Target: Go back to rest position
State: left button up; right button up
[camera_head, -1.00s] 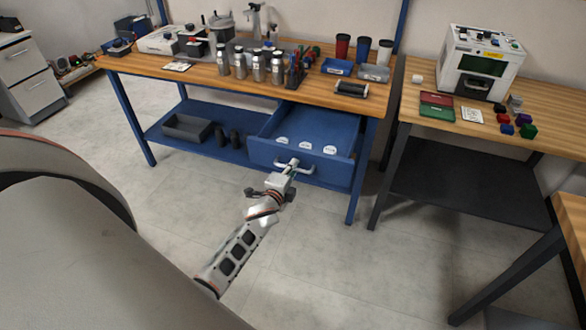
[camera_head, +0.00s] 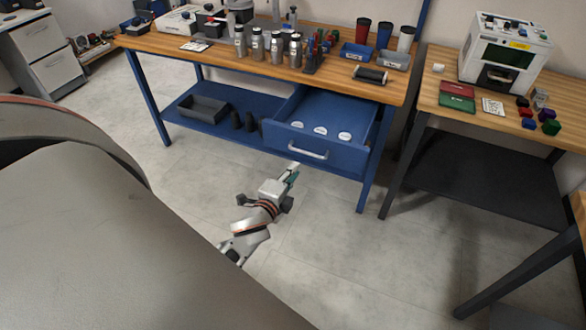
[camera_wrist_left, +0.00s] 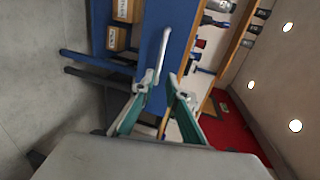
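My left gripper (camera_head: 291,172) is in front of the blue workbench, below and apart from the handle (camera_head: 308,149) of the pulled-out blue drawer (camera_head: 345,157). In the left wrist view its two green-and-grey fingers (camera_wrist_left: 158,88) are spread with nothing between them. The drawer handle shows beyond the fingertips (camera_wrist_left: 157,60). Several white round items (camera_head: 320,130) lie in the drawer. My right gripper is in neither view.
The blue workbench with a wooden top (camera_head: 215,62) carries metal bottles (camera_head: 257,44), cups and trays. A second table (camera_head: 440,92) at the right bears a white machine (camera_head: 505,52). Clear grey floor (camera_head: 330,235) lies in front.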

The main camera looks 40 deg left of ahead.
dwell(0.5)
pick_arm(q)
jog(key=s+d+f+n+g+h, duration=0.2)
jog(key=s+d+f+n, duration=0.3)
jog(key=s+d, duration=0.4)
jog(key=s+d+f+n+g+h, duration=0.2)
jog(key=s+d+f+n+h, duration=0.2)
jog(key=s, duration=0.7)
jog(key=d+f+n, duration=0.2)
jog(key=d+f, duration=0.1)
jog(key=d, duration=0.1)
jog(key=shift+d+g, duration=0.3)
jog(key=shift+d, duration=0.1)
